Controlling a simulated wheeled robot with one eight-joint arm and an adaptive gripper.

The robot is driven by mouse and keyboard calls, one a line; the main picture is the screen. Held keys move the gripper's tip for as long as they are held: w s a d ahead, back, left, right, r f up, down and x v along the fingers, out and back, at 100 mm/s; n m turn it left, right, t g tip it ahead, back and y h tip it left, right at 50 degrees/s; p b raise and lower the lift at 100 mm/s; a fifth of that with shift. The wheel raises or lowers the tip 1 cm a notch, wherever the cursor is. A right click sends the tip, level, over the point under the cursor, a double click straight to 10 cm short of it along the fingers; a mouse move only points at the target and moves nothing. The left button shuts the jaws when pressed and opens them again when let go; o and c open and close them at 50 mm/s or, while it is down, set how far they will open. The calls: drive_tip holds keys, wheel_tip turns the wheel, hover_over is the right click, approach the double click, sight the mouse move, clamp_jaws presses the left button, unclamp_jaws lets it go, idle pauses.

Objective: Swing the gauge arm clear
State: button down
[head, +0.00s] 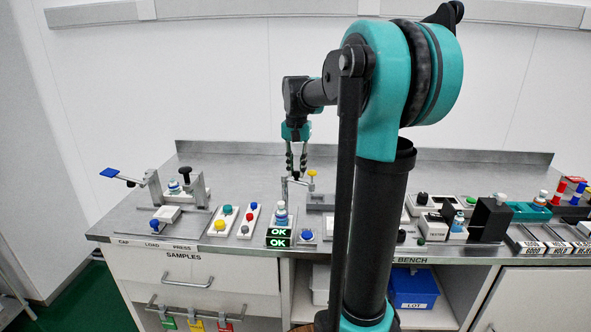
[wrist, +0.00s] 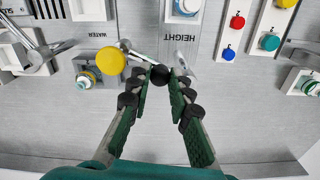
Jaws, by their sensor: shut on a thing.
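My gripper (wrist: 160,80) points down over the bench, its green fingers closed on a small black ball knob (wrist: 160,75). A thin silver gauge arm (wrist: 136,54) runs from the knob up and left in the wrist view, above the HEIGHT plate (wrist: 180,42). In the head view my gripper (head: 296,177) is over the middle of the bench, at the grey gauge stand (head: 285,192). A bottle with a blue cap (head: 281,215) stands in front of the stand. The fingers partly hide the knob in the head view.
A lever press (head: 160,185) stands left. Bare steel lies behind the stations.

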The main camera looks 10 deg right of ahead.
sight(297, 172)
idle(0.5)
drive_tip(key=c, duration=1.6)
unclamp_jaws()
drive_tip(key=shift+c, duration=0.2)
drive_tip(key=shift+r, duration=0.1)
wheel_tip(297, 172, up, 12)
